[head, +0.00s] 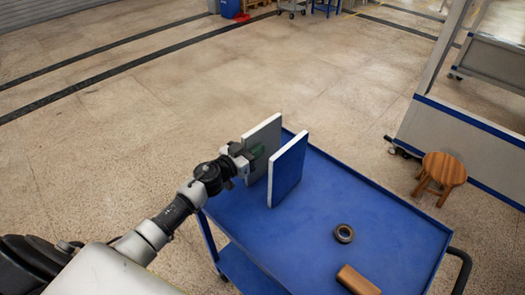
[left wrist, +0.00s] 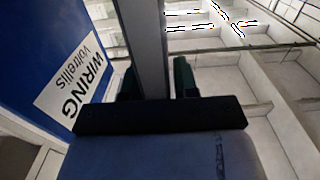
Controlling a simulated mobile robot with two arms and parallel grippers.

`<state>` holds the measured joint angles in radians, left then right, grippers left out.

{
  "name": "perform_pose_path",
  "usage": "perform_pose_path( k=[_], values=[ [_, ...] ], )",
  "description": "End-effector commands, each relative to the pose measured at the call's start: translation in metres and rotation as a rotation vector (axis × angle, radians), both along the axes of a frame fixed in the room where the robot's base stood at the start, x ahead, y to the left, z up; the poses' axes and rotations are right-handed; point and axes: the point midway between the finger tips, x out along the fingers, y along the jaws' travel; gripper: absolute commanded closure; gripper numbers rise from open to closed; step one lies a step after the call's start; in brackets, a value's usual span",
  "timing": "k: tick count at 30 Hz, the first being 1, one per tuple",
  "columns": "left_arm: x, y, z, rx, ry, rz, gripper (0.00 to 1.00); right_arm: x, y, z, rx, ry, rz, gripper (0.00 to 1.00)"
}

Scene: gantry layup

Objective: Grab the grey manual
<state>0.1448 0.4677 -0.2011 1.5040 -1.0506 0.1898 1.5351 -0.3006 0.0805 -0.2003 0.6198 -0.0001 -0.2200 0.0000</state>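The grey manual (head: 262,137) stands upright at the far left end of the blue cart. My left gripper (head: 252,155) reaches it from the left in the head view. In the left wrist view, the grey manual's edge (left wrist: 149,45) runs between the two dark green fingers (left wrist: 157,78), which sit close on both sides of it; the gripper looks shut on it. A blue manual (head: 287,172) stands upright just in front, apart from the grey one. In the left wrist view the blue manual (left wrist: 50,40) carries a white "WIRING" label. My right gripper is not in view.
The blue cart top (head: 330,195) has a raised rim. A dark ring-shaped roll (head: 343,233) and a brown piece (head: 358,280) lie toward its near right end. The middle is clear. A wooden stool (head: 440,172) stands on the floor to the right.

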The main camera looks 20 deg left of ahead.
Motion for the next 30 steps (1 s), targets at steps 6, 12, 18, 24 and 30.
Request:
perform_pose_path(
  k=[6, 12, 18, 24, 30],
  values=[
    [0.000, 0.000, 0.000, 0.000, 0.000, 0.000, 1.00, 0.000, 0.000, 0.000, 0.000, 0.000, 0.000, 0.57],
    [0.000, 0.000, 0.001, 0.000, -0.002, 0.000, 1.00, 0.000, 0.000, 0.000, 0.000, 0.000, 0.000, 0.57],
    [0.000, 0.001, 0.014, 0.004, -0.004, -0.001, 1.00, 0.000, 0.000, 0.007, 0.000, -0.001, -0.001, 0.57],
    [0.000, 0.001, 0.056, 0.007, -0.007, -0.003, 1.00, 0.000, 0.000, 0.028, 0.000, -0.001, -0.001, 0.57],
    [0.000, 0.001, 0.088, 0.003, -0.005, -0.002, 1.00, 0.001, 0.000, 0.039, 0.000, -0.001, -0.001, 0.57]
  ],
)
